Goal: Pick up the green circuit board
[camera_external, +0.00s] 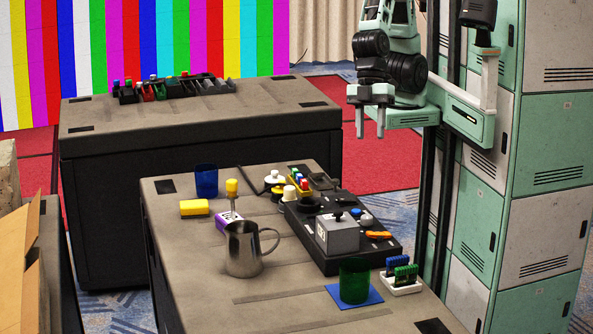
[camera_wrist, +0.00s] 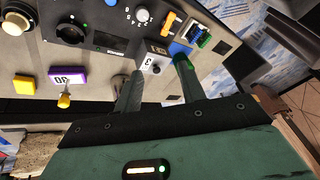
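The green circuit board (camera_external: 405,273) stands upright in a small white rack (camera_external: 402,288) near the table's front right corner. A blue circuit board (camera_external: 393,265) stands beside it in the same rack. In the wrist view, the green board (camera_wrist: 204,40) and the rack show at the upper right, beyond the right fingertip. My gripper (camera_external: 370,134) is open and empty, high above the table and well behind the rack in the external view. Its two fingers also show apart in the wrist view (camera_wrist: 158,66), with nothing held between them.
A green cup (camera_external: 354,280) on a blue mat (camera_external: 335,293) stands just left of the rack. A black control panel (camera_external: 318,262) with a grey box (camera_external: 337,236) lies behind them. A metal jug (camera_external: 243,250) stands further left. Lockers (camera_external: 545,190) rise at the right.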

